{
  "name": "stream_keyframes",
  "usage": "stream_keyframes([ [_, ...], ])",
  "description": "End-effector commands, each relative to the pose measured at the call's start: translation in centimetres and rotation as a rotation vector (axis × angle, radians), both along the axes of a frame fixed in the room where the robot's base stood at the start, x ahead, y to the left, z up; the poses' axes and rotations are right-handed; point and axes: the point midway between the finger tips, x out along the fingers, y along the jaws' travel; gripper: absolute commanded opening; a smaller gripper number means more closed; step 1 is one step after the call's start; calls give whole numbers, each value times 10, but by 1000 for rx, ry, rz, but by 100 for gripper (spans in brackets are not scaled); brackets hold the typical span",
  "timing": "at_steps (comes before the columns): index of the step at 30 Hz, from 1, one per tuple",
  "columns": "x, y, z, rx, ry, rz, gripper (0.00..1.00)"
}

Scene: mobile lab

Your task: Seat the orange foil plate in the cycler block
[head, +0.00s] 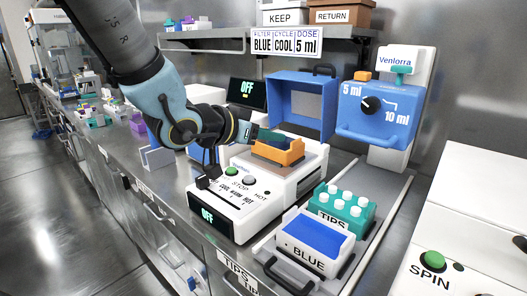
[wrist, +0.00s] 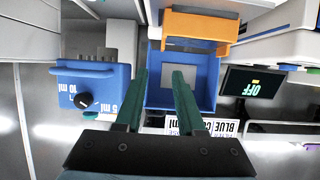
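The orange foil plate (head: 285,156) sits on top of the white cycler (head: 236,212), over its block, in the head view. I cannot tell if it is fully down in the block. In the wrist view, which is upside down, the orange plate (wrist: 205,27) shows beyond my fingertips. My gripper (head: 268,135) is just above and behind the plate in the head view. Its two green fingers (wrist: 161,72) stand apart in the wrist view, with nothing between them. The block itself is mostly hidden under the plate.
A teal TIPS rack (head: 342,212) and a BLUE tray (head: 303,262) lie in front at right. The cycler displays read OFF.

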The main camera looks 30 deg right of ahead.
Motion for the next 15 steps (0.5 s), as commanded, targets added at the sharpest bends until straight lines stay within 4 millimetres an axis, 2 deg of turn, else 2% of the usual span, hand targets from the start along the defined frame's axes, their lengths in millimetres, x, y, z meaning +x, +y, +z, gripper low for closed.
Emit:
stream_keyframes([
  [1,0,2,-5,-2,-5,3,38],
  [15,-1,12,2,7,-14,15,38],
])
